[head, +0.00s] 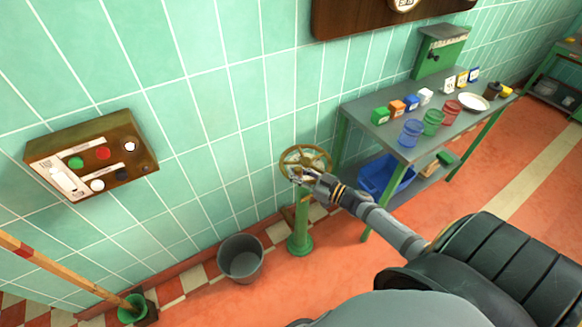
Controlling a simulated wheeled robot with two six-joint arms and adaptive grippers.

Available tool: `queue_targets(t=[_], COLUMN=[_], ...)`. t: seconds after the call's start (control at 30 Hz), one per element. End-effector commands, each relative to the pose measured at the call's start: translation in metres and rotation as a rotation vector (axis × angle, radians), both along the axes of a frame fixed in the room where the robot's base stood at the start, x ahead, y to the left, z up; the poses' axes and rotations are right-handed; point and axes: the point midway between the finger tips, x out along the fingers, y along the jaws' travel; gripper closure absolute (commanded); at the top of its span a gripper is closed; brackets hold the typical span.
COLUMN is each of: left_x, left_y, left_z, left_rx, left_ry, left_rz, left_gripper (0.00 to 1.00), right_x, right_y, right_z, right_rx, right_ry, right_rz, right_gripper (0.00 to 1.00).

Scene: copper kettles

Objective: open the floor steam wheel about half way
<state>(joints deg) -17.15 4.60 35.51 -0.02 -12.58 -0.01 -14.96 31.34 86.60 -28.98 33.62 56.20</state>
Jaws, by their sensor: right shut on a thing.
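The floor steam wheel (318,155) is a brass-coloured handwheel on top of a green stand (301,215), close to the tiled wall. My right arm reaches in from the lower right. My right gripper (298,178) is at the near rim of the wheel and shut on it. The fingertips cover part of the rim there. How far the wheel is turned cannot be told from this view. My left gripper is not in view.
A grey bucket (241,259) stands on the floor left of the stand. A grey-topped table (381,128) with cups and small boxes is to the right, a blue crate (378,177) beneath. A control box (128,140) hangs on the left wall.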

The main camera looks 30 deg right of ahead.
Motion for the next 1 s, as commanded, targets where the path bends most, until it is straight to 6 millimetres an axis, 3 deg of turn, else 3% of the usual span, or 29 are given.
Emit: queue_targets(t=[0.3,1.0], left_x=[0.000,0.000], left_y=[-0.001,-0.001], left_z=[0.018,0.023], left_rx=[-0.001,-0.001], left_ry=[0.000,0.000], left_rz=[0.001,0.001], left_gripper=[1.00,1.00], right_x=[-0.017,-0.026], right_y=[-0.012,-0.020], right_z=[-0.001,-0.004], right_rx=[0.000,0.001], right_ry=[0.006,0.007], right_rz=[0.001,0.002], right_gripper=[1.00,1.00])
